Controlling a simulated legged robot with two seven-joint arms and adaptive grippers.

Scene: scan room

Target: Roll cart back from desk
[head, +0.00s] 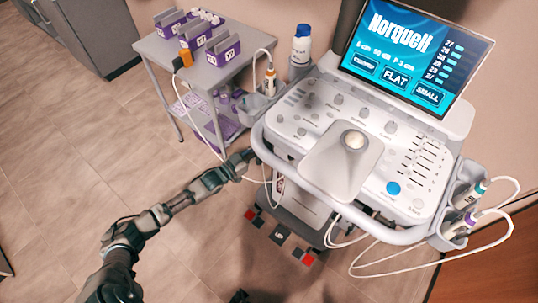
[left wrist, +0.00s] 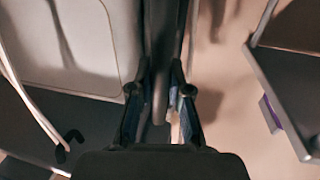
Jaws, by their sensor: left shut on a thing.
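The cart is a white ultrasound machine (head: 310,125) with a sloped control panel, a lit screen (head: 415,52) and a wheeled base (head: 292,225) with red-marked corners. A grey handle rail (head: 300,168) runs around the front of its panel. My left gripper (head: 248,157) reaches in from the left and is shut on the rail at the cart's left front corner. In the left wrist view, the fingers (left wrist: 162,105) sit on both sides of the grey rail (left wrist: 160,40). My right gripper is not seen.
A grey side trolley (head: 190,80) with purple bins stands left of the cart, close to it. Probe cables (head: 375,262) hang in loops at the right. A brown wooden surface (head: 490,262) lies at the lower right. Tiled floor (head: 75,150) at the left is clear.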

